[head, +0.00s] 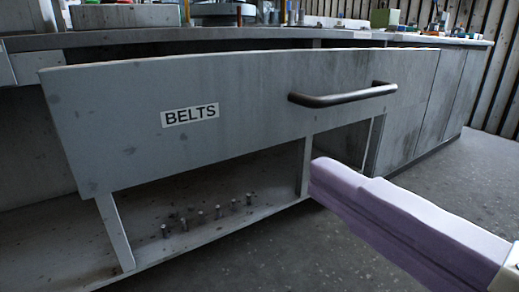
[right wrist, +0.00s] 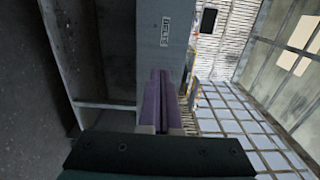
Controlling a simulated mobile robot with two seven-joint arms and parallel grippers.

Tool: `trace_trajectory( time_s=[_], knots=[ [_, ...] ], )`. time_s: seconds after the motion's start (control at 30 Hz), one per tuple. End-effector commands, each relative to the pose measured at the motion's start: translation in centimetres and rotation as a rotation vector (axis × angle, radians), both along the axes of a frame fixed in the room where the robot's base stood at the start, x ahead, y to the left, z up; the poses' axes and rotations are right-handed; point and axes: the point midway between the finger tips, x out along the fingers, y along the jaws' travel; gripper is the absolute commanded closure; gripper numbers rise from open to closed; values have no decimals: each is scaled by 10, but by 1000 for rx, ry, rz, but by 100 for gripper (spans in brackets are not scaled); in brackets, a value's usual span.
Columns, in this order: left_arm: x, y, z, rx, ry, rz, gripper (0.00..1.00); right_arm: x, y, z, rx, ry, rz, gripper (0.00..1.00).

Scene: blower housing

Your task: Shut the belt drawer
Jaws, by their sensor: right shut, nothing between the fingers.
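The grey belt drawer (head: 250,95) stands out from the bench, with a dark gap behind its top edge. Its front carries a white BELTS label (head: 190,115) and a dark bar handle (head: 343,94) at the right. My right gripper (head: 318,178) is shut and empty, with purple fingers reaching in from the lower right to below the handle. In the right wrist view the shut fingers (right wrist: 158,88) overlap the lower part of the drawer front (right wrist: 166,55); I cannot tell whether they touch it. My left gripper is not in view.
Under the drawer is an open shelf (head: 130,275) with several small upright pegs (head: 200,217). Closed grey panels (head: 425,100) continue to the right. Small items stand on the worktop (head: 230,32) above. The floor (head: 270,250) in front is clear.

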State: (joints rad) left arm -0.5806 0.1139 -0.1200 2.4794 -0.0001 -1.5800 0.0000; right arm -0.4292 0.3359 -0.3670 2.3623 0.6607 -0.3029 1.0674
Motion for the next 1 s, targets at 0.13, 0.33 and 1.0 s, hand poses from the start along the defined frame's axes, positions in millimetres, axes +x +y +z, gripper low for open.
trace_trajectory(
  time_s=[0.13,0.33,1.0],
  knots=[
    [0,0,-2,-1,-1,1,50,14,10,2,5,-4,-2,100],
    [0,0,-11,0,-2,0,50,46,36,1,4,-4,-1,100],
    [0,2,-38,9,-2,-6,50,108,85,1,-2,1,0,100]
  ],
)
